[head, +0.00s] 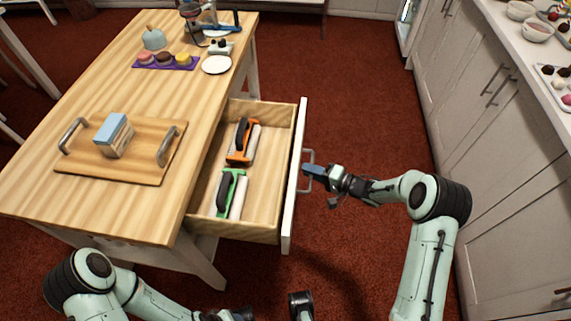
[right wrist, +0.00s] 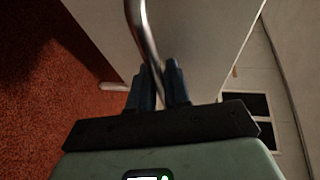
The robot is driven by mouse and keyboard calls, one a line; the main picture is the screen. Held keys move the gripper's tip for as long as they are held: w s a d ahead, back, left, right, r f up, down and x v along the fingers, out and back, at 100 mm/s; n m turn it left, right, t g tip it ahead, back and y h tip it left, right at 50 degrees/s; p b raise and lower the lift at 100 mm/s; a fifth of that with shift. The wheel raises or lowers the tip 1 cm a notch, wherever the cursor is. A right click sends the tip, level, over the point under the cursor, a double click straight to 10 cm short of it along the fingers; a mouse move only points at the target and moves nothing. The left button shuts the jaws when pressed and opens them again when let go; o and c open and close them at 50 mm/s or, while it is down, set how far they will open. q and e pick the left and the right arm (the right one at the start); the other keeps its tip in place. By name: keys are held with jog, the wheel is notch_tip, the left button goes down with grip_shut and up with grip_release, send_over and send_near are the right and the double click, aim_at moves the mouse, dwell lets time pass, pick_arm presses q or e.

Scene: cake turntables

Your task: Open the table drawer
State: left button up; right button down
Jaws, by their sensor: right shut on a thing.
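The table drawer (head: 270,190) stands pulled out from the right side of the wooden table (head: 95,205), and its inside is in plain view. Its white front panel (head: 293,200) has a metal handle (head: 309,155). My right gripper (head: 312,170) is at this handle on the outer side of the panel. In the right wrist view the fingers of the right gripper (right wrist: 160,88) are shut around the handle bar (right wrist: 143,35). My left gripper (head: 235,315) is at the bottom edge of the head view, mostly cut off, away from the drawer.
In the drawer lie an orange-and-black tool (head: 240,140) and a green-and-black tool (head: 230,190). A wooden tray (head: 90,165) bears a blue-topped block (head: 113,135). Pastries (head: 165,60) and a white plate (head: 216,65) are farther back. Cabinets (head: 470,130) stand right; red floor lies between.

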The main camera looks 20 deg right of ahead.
pick_arm(q)
jog(key=shift+s+d+r+g+p, duration=0.3)
jog(key=shift+s+d+r+p, duration=0.1)
jog(key=shift+s+r, duration=0.3)
pick_arm(e)
jog(key=d, duration=0.1)
jog(key=s+d, duration=0.1)
jog(key=d, duration=0.1)
jog(key=s+d, duration=0.1)
jog(key=d, duration=0.1)
jog(key=shift+s+d, duration=0.15)
jog(key=shift+d, duration=0.1)
jog(key=c, duration=1.2)
grip_release()
jog(key=shift+o, duration=0.2)
pick_arm(q)
jog(key=shift+s+r+p, duration=0.35)
jog(key=shift+r+p, duration=0.25)
jog(key=shift+p, duration=0.15)
pick_arm(e)
jog(key=v, duration=1.3)
jog(key=shift+s+d, duration=0.15)
jog(key=shift+s, duration=0.05)
